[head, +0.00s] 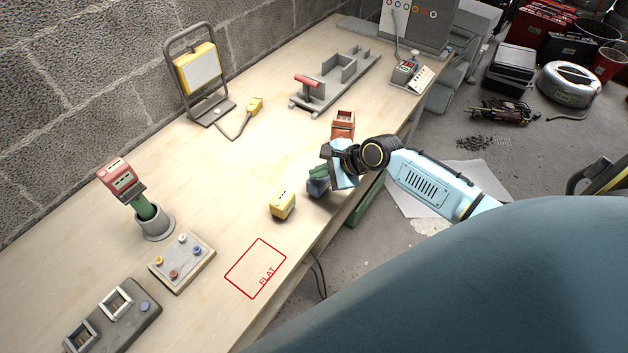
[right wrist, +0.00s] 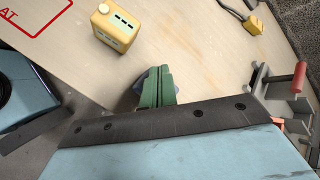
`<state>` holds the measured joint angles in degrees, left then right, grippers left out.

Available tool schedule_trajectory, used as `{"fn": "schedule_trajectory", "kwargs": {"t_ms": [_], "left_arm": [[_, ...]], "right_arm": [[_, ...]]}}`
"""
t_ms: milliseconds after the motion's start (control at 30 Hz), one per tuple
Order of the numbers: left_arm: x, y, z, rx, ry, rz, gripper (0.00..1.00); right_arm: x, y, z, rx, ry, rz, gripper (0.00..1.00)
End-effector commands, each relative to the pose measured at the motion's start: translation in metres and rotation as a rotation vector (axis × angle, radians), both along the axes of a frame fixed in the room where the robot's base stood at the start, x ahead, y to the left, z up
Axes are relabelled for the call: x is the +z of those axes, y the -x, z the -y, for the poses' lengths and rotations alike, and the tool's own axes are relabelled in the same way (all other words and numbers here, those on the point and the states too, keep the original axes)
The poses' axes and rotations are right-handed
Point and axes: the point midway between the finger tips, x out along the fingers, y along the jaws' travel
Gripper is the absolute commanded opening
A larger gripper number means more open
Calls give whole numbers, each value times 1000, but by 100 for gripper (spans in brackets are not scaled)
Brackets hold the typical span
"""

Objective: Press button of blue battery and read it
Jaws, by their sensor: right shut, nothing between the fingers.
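The blue battery (head: 317,188) stands on the bench near its front edge, partly covered by my right gripper. My right gripper (head: 319,173) is shut, with its green fingertips close together at the top of the battery. In the right wrist view the green fingers (right wrist: 158,86) hide most of the battery, and only bits of its grey-blue body show beside them. I cannot tell whether the fingertips touch its button. No reading on the blue battery is visible. My left gripper is out of view.
A yellow battery (head: 283,205) stands left of the blue one, and an orange-red one (head: 344,124) behind. A red outlined FLAT area (head: 256,268) is empty. A work lamp (head: 199,75), grey fixture (head: 335,80), button board (head: 181,261) and red-topped tool (head: 121,178) stand around.

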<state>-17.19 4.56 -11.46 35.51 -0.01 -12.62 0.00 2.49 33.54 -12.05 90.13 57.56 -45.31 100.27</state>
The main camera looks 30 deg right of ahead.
Motion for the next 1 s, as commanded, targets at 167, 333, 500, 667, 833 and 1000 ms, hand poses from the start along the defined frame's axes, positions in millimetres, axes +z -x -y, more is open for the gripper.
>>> {"fn": "schedule_trajectory", "kwargs": {"t_ms": [167, 333, 500, 667, 833, 1000], "left_arm": [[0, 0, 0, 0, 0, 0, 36], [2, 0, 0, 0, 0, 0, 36], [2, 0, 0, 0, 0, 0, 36], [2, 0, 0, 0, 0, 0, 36], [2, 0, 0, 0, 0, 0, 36], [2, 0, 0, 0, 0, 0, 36]], "right_arm": [[-1, 0, 0, -1, -1, 0, 0], [-7, 0, 0, -1, -1, -1, 0], [-8, 0, 0, -1, 0, 1, 0], [-8, 0, 0, -1, 0, 1, 0], [-9, 0, 0, 0, 0, 0, 0], [-11, 0, 0, 0, -1, 0, 0]]}}
